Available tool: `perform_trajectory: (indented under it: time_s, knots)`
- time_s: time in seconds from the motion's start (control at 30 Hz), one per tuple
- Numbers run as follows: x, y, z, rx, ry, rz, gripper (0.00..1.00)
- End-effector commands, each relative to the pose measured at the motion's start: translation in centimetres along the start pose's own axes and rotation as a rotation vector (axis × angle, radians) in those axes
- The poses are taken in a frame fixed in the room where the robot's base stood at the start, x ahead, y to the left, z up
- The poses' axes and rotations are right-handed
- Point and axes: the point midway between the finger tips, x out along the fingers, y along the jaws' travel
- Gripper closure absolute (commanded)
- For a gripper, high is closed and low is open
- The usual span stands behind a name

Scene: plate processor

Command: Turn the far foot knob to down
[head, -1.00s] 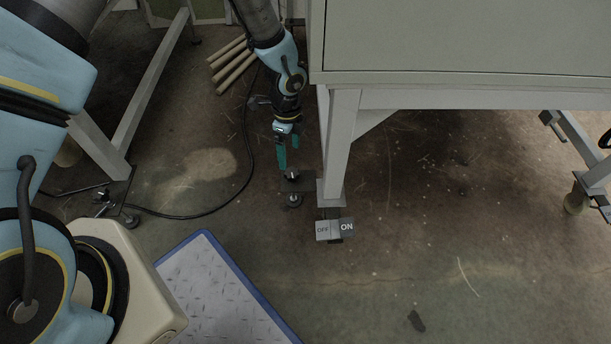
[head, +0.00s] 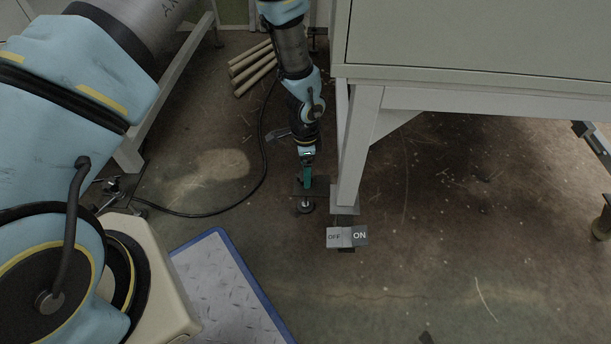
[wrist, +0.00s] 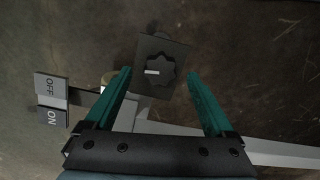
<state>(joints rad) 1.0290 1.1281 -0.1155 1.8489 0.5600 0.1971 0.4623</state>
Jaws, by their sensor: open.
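The foot knob (wrist: 161,72) is a dark lobed knob with a white pointer mark on a dark square plate (wrist: 174,45). In the wrist view the pointer points left. My gripper (wrist: 158,75) is open, with one teal finger on each side of the knob; I cannot tell whether they touch it. In the head view my gripper (head: 307,178) is seen nearly edge-on, just over the bracket plate (head: 322,192) beside the foot of the grey cabinet's leg (head: 358,150). The knob is hidden by my gripper there.
An OFF/ON switch plate (head: 347,237) stands by the leg's foot and shows in the wrist view (wrist: 52,98). A black cable (head: 262,150) and wooden rods (head: 250,68) lie to the left. A blue-edged platform (head: 228,285) is in front. Floor right of the leg is mostly clear.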

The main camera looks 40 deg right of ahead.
Motion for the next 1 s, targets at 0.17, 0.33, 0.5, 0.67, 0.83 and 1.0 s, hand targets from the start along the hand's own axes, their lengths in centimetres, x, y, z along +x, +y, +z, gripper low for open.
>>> perform_trajectory:
  time_s: [0.17,0.33,0.5,0.67,0.83,1.0]
  knots:
    - [1.7,0.0,0.0,0.001,0.000,-0.001,0.11]
    - [1.9,0.0,0.0,0.001,0.000,-0.001,0.11]
    - [1.9,0.0,0.0,0.002,0.000,-0.001,0.11]
    - [1.9,0.0,0.0,0.002,0.000,-0.001,0.30]
    - [1.9,0.0,0.0,0.002,0.000,0.000,0.49]
    - [1.9,0.0,0.0,0.002,0.000,0.000,0.68]
